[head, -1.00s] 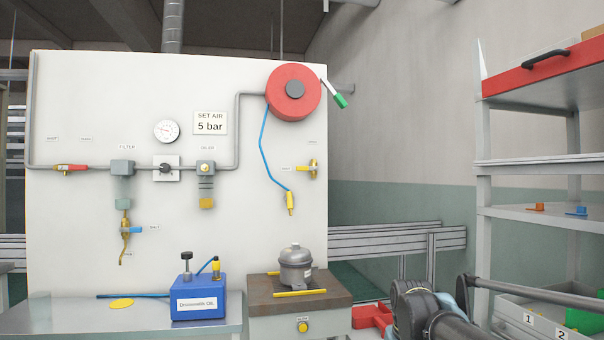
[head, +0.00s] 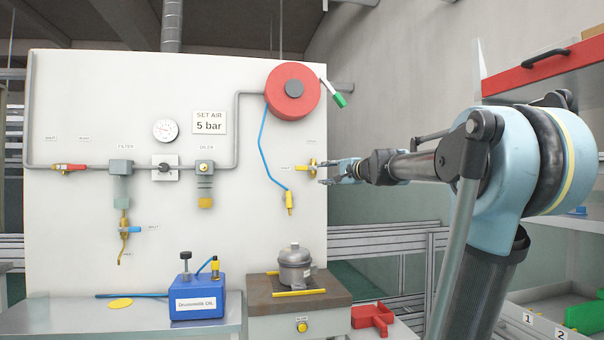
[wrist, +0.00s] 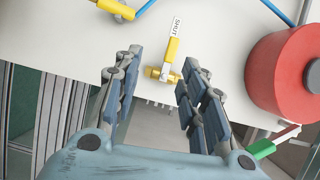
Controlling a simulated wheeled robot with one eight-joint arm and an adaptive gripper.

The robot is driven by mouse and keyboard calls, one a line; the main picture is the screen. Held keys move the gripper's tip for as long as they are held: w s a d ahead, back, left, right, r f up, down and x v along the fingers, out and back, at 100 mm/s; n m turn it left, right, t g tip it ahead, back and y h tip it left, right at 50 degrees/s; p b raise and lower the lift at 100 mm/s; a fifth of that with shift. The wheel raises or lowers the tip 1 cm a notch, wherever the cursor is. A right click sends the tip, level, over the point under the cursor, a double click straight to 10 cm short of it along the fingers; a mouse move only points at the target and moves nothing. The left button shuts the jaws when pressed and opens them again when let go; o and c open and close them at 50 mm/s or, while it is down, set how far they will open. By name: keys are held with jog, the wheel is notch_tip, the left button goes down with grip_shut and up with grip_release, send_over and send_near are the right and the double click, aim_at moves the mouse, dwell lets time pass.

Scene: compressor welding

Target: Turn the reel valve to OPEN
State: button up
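The reel valve is a small yellow valve (head: 312,165) on the right edge of the white panel, below the red reel (head: 293,92). In the wrist view its yellow lever (wrist: 171,54) points up to a label reading SHUT (wrist: 177,26). A second small label sits above the valve in the head view, too small to read. My gripper (head: 323,173) is just right of the valve, facing the panel. In the wrist view my gripper (wrist: 161,58) is open, with the valve between and beyond its fingertips; contact cannot be told.
A blue hose (head: 266,150) hangs from the reel to a yellow end fitting (head: 290,203) left of the valve. A green-tipped handle (head: 340,100) sticks out beside the reel. A compressor (head: 295,265) stands on the bench below. Shelving (head: 530,160) stands at right.

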aim_at(303, 168)
jog(key=shift+m+t, duration=0.3)
jog(key=shift+m, duration=0.1)
jog(key=x, duration=0.6)
jog(key=r+x, duration=0.1)
jog(key=x, duration=0.5)
jog(key=w+d+r+x, duration=0.1)
jog(key=x, duration=0.5)
jog(key=shift+a, duration=0.1)
grip_shut()
